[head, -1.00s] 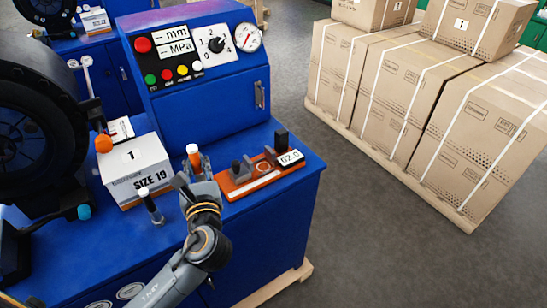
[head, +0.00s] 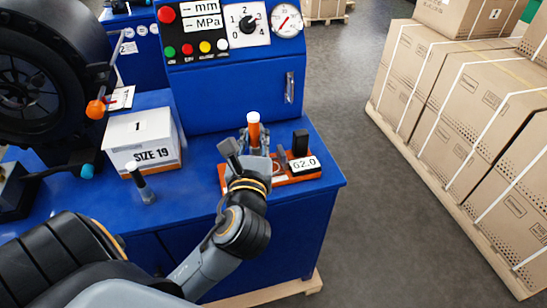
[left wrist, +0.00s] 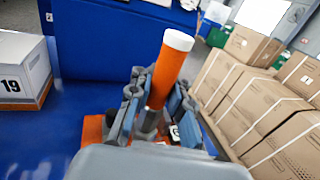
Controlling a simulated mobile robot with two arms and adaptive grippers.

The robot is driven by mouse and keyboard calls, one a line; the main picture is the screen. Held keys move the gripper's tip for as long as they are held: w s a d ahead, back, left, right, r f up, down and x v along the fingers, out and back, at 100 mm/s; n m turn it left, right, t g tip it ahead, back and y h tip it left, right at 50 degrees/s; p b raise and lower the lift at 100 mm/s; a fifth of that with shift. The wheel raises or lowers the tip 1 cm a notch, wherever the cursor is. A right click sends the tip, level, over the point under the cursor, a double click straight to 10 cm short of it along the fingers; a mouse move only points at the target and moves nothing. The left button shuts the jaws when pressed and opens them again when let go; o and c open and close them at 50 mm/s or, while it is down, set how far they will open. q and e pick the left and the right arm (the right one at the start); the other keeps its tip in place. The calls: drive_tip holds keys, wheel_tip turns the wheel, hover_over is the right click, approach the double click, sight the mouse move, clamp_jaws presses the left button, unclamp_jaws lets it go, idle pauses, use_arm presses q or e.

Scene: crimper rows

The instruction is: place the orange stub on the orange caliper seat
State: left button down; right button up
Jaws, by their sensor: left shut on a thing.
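The orange stub (head: 254,131) has a white top and stands upright in my left gripper (head: 252,150), which is shut on it. In the left wrist view the stub (left wrist: 166,72) rises between the two fingers and tilts a little to the right. I cannot tell whether the stub touches the seat. My right gripper is not in view.
A white "SIZE 19" box (head: 141,139) stands left on the blue bench (head: 190,205). A dark stub with a white top (head: 139,181) stands in front of it. The control panel (head: 228,88) rises behind. Strapped cartons (head: 455,130) stand right, across clear floor.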

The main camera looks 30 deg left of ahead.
use_arm(q)
drive_tip(key=w+f, duration=0.3)
drive_tip(key=w+a+f+b, duration=0.1)
drive_tip(key=w+f, duration=0.2)
drive_tip(key=f, duration=0.1)
drive_tip(key=w+a+f, duration=0.1)
drive_tip(key=w+f, duration=0.2)
drive_tip(key=f, duration=0.1)
drive_tip(key=shift+d+r, duration=0.1)
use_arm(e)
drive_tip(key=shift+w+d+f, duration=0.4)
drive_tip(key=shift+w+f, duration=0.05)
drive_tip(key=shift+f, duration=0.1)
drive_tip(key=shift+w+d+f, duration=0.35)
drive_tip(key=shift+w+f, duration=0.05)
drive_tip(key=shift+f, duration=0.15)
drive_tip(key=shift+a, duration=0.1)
use_arm(q)
drive_tip(key=c, duration=1.2)
unclamp_jaws()
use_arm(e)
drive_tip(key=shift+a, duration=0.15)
